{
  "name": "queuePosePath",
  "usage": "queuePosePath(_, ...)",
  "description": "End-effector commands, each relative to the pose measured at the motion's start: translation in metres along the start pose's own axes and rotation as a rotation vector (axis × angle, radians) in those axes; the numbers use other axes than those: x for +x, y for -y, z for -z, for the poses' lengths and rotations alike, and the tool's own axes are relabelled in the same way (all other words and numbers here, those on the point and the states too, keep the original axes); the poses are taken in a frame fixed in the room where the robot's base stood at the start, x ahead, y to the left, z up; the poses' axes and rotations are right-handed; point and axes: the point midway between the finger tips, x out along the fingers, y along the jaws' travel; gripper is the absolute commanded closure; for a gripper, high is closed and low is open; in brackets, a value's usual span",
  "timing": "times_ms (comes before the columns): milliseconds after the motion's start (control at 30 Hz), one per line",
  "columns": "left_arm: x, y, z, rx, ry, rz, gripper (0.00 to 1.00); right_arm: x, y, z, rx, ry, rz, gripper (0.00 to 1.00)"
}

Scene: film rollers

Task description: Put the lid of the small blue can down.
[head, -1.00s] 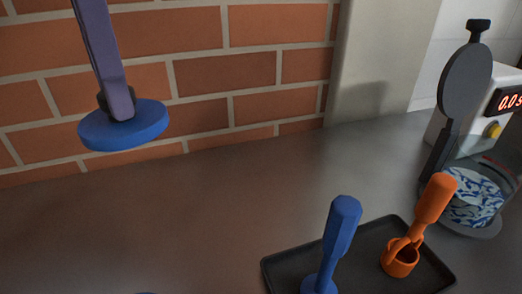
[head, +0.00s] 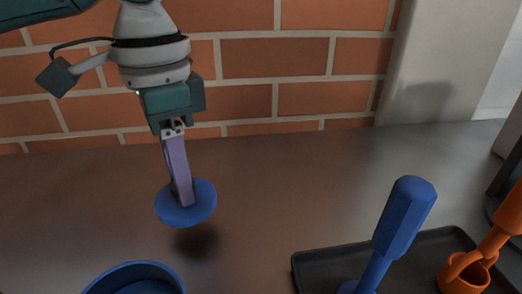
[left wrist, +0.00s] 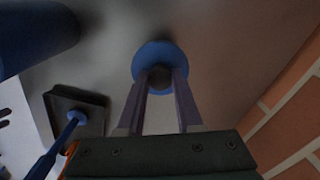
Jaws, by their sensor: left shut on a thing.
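The lid (head: 204,207) is a round blue disc with a dark knob. My left gripper (head: 184,194) is shut on the knob and holds the lid close above the counter, with a shadow just below it. In the left wrist view the lid (left wrist: 156,51) shows between the fingertips (left wrist: 161,78). The small blue can (head: 135,268) is at the bottom edge of the head view, left of and nearer than the lid. Its top is open and its lower part is cut off. My right gripper is not in view.
A black tray (head: 320,262) at the lower right holds a blue tool (head: 404,220) and an orange cup (head: 462,275) with an orange tool in it. A brick wall (head: 300,55) stands behind. The counter (head: 270,185) between lid and tray is clear.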

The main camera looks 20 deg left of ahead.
Motion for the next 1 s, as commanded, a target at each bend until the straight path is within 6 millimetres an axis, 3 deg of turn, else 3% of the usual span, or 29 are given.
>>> queuePosePath(100,0.027,-0.001,-0.001,0.001,0.004,-0.001,1.0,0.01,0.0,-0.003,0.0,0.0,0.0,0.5)
queuePosePath(200,0.038,0.0,-0.001,0.001,0.002,0.0,1.0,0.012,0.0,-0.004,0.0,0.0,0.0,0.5)
queuePosePath(633,0.043,0.0,0.0,0.001,0.001,0.0,1.0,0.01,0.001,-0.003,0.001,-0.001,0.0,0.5)
queuePosePath(667,0.042,0.0,0.0,0.001,0.001,0.001,0.62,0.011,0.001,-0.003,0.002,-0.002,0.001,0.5)
queuePosePath(900,0.042,0.0,0.0,0.001,0.001,0.001,0.36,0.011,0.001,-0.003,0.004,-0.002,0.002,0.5)
queuePosePath(1000,0.042,0.0,0.0,0.001,0.001,0.001,0.36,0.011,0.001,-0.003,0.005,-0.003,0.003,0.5)
